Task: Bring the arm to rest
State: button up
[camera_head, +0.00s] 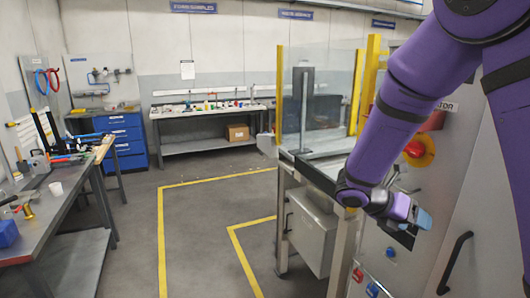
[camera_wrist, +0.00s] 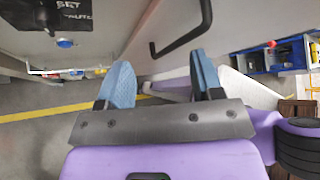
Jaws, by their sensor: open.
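My purple arm reaches down from the top right in the head view, in front of a grey machine cabinet (camera_head: 440,190). My gripper (camera_head: 418,217) is at its lower end, close to the cabinet front in the picture. In the wrist view my gripper (camera_wrist: 162,82) shows two blue fingers spread apart with nothing between them. Whether the gripper touches the cabinet cannot be told.
The cabinet has a red button (camera_head: 414,149) on yellow and a black handle (camera_head: 454,262). A glass-walled station (camera_head: 320,100) stands left of my arm. A cluttered workbench (camera_head: 60,205) is at the left. The floor (camera_head: 205,215) between them is clear, with yellow lines.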

jog(key=s+a+r+m+t+y, duration=0.2)
jog(key=s+r+m+y, duration=0.4)
jog(key=s+m, duration=0.5)
jog(key=s+a+r+m+t+y, duration=0.2)
jog(key=s+r+m+t+y, duration=0.2)
jog(key=s+r+m, duration=0.7)
jog(key=m+y, duration=0.1)
jog(key=m, duration=0.2)
jog(key=shift+a+r+m+y, duration=0.2)
jog(key=shift+m+y, duration=0.1)
jog(key=shift+y, duration=0.1)
